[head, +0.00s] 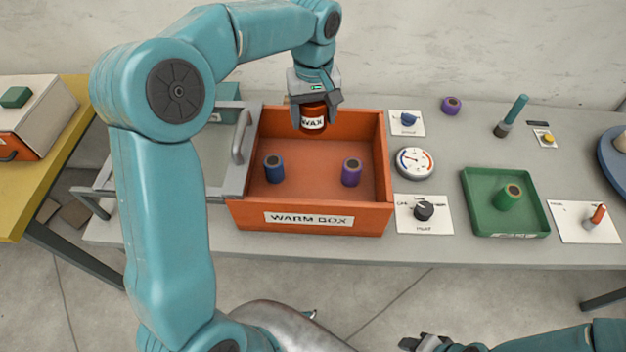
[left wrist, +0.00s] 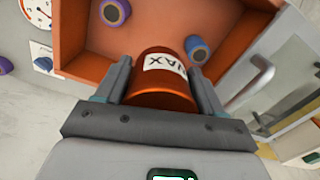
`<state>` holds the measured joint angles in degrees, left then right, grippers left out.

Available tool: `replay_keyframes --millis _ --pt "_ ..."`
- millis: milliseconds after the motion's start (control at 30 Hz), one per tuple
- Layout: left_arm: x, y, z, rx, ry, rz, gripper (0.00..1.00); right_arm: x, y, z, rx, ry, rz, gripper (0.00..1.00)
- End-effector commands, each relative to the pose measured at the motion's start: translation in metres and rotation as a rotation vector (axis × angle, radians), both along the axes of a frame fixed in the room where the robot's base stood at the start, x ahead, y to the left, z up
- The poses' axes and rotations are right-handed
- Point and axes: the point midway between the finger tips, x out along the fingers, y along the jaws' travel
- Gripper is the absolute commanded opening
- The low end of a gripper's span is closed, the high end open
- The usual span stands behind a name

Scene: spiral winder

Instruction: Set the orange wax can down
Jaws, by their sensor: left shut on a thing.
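The orange wax can (head: 313,118), with a white WAX label, is held in my left gripper (head: 314,104), which is shut on it. In the head view the can shows over the back part of the open orange warm box (head: 310,217). In the left wrist view the can (left wrist: 163,80) sits between the two fingers of my left gripper (left wrist: 160,82), with the box interior beyond it. I cannot tell whether its base touches anything. My right gripper (head: 425,343) is at the bottom edge of the head view, partly cut off; its jaws are unclear.
Inside the box stand a blue spool (head: 273,168) and a purple spool (head: 351,172). Right of the box are a gauge (head: 415,163), a black knob (head: 424,211) and a green tray (head: 482,222) holding a green spool (head: 509,197). The box's front middle floor is bare.

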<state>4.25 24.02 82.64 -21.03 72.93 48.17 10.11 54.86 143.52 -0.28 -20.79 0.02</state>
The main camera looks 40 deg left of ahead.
Motion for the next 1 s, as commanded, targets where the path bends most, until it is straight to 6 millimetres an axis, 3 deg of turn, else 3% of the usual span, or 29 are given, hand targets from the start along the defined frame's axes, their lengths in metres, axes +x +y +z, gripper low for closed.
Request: replay_keyframes --millis 500,1000 --pt "0.001 0.001 -0.133 -0.001 0.005 0.000 0.31 0.000 0.000 -0.001 0.000 0.000 0.001 0.43" --pt "0.002 0.002 -0.196 0.000 0.001 0.002 0.31 0.000 0.000 0.002 0.000 0.000 0.001 0.43"
